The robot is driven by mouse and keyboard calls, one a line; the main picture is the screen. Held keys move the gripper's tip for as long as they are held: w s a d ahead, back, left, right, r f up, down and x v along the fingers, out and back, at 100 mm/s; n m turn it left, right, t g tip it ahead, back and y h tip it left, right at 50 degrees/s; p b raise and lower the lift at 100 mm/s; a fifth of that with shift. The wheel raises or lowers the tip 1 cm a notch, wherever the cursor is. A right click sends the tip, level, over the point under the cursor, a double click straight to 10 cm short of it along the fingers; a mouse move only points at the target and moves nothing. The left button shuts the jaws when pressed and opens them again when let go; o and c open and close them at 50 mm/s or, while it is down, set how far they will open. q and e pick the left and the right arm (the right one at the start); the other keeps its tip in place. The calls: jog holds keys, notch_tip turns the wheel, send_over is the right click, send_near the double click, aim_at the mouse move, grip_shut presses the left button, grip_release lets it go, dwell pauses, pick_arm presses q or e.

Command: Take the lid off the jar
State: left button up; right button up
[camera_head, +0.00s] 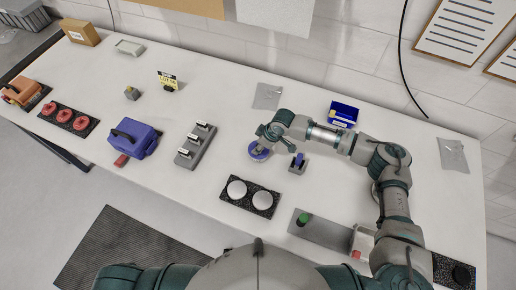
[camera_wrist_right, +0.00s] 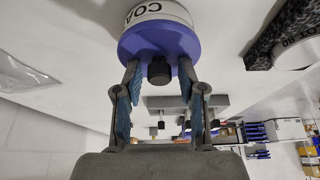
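The jar (camera_wrist_right: 160,14) is white with dark lettering, partly cut off by the frame edge in the right wrist view. Its lid (camera_wrist_right: 158,40) is blue with a black knob (camera_wrist_right: 159,71). In the head view the blue lid (camera_head: 259,155) shows under my right gripper (camera_head: 264,138), which hides much of the jar. In the right wrist view my right gripper (camera_wrist_right: 159,66) is open, with one finger on each side of the knob and a gap to it on both sides. Its fingertips overlap the lid's edge in view; contact cannot be told. My left gripper is not in view.
A small grey block with a blue part (camera_head: 298,163) stands close right of the jar. A black plate with two white discs (camera_head: 252,196) lies in front. A grey rack (camera_head: 195,146) and a blue case (camera_head: 135,138) stand left. A blue bin (camera_head: 343,114) is behind.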

jog(key=shift+d+f, duration=0.1)
grip_shut()
